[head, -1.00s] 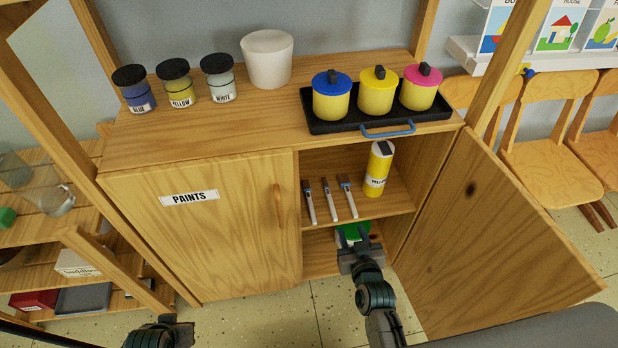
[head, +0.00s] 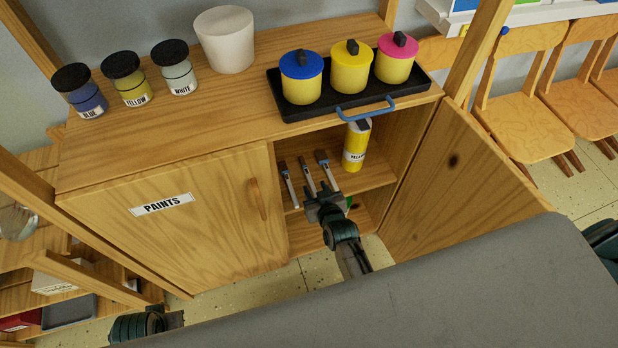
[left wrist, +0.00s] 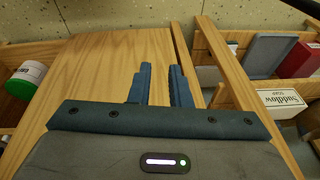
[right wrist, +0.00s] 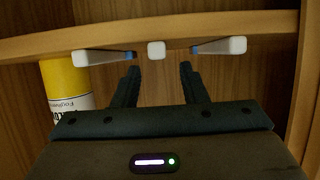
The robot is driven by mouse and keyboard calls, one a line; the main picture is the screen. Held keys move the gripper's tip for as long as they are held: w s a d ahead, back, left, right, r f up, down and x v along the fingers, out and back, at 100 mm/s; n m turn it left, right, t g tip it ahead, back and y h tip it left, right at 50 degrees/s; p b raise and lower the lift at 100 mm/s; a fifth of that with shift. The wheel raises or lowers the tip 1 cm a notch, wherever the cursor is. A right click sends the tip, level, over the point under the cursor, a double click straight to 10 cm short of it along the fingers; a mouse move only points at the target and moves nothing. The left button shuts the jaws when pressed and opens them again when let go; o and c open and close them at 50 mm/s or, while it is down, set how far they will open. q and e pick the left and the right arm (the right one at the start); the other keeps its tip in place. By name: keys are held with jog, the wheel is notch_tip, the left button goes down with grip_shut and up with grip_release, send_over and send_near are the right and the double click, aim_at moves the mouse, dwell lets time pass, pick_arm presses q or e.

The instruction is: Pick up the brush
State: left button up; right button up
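Three brushes lie side by side on the cabinet's upper inner shelf: a left brush (head: 288,184), a middle brush (head: 307,176) and a right brush (head: 323,166). My right gripper (head: 322,193) is open and empty at the shelf's front edge, just before the brush ends. In the right wrist view, the pale end of the middle brush (right wrist: 156,50) shows beyond the gap between the open fingers (right wrist: 158,75), and the other two brush ends lie to either side. My left gripper (left wrist: 160,80) is open and empty, low outside the cabinet's closed door.
A yellow bottle (head: 355,145) stands beside the brushes; it also shows in the right wrist view (right wrist: 65,80). The open cabinet door (head: 460,185) bounds the right side, and the closed PAINTS door (head: 180,235) the left. A black tray (head: 290,109) with lidded pots sits on top.

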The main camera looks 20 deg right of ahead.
aim_at(311, 181)
jog(key=x, duration=0.2)
jog(key=shift+w+f, duration=0.45)
jog(key=shift+w, duration=0.2)
pick_arm(q)
jog(key=shift+d+r, duration=0.1)
jog(key=shift+r, duration=0.85)
jog(key=shift+f, duration=0.1)
pick_arm(e)
grip_shut()
